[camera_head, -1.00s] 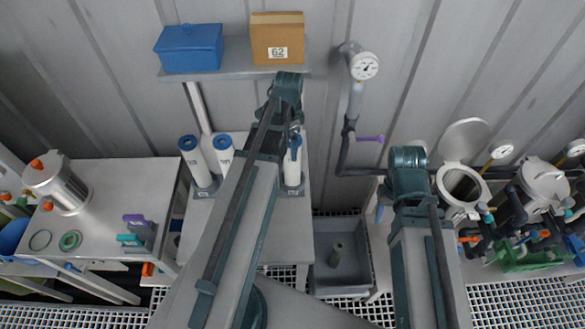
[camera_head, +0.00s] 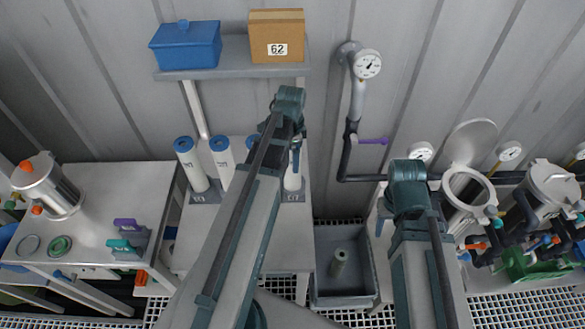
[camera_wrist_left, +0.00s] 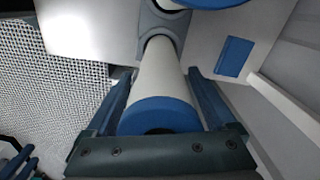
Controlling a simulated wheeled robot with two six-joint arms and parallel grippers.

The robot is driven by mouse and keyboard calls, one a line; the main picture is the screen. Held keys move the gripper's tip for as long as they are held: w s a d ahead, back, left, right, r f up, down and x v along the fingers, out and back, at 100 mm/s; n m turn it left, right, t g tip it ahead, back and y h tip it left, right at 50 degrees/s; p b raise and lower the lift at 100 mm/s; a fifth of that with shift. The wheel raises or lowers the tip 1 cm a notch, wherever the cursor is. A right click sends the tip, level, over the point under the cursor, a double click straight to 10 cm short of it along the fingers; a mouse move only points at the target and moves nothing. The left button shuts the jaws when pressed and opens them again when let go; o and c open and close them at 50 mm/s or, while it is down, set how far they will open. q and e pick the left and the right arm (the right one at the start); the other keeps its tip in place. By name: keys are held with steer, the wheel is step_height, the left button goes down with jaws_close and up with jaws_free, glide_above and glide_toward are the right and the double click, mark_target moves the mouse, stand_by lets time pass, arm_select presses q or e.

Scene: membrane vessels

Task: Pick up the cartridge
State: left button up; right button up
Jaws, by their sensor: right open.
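The cartridges are white upright cylinders with blue caps. Two of them, one on the left (camera_head: 198,170) and one beside it (camera_head: 225,165), stand in holders on the rack table, left of my left arm. A third cartridge (camera_head: 292,181) stands in a holder further right, its top hidden behind my left wrist. In the left wrist view this cartridge (camera_wrist_left: 161,85) runs between the two fingers of my left gripper (camera_wrist_left: 161,78), its blue cap towards the camera. The fingers lie close along both sides; whether they press on it I cannot tell.
A wall shelf (camera_head: 228,72) holds a blue box (camera_head: 186,47) and a carton (camera_head: 277,37). A grey bin (camera_head: 345,300) is on the floor right of the rack. Pipes with a gauge (camera_head: 367,65) and vessels stand at right; a steel table (camera_head: 105,200) is at left.

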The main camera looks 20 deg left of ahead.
arm_select(q)
jaws_close()
stand_by(0.5)
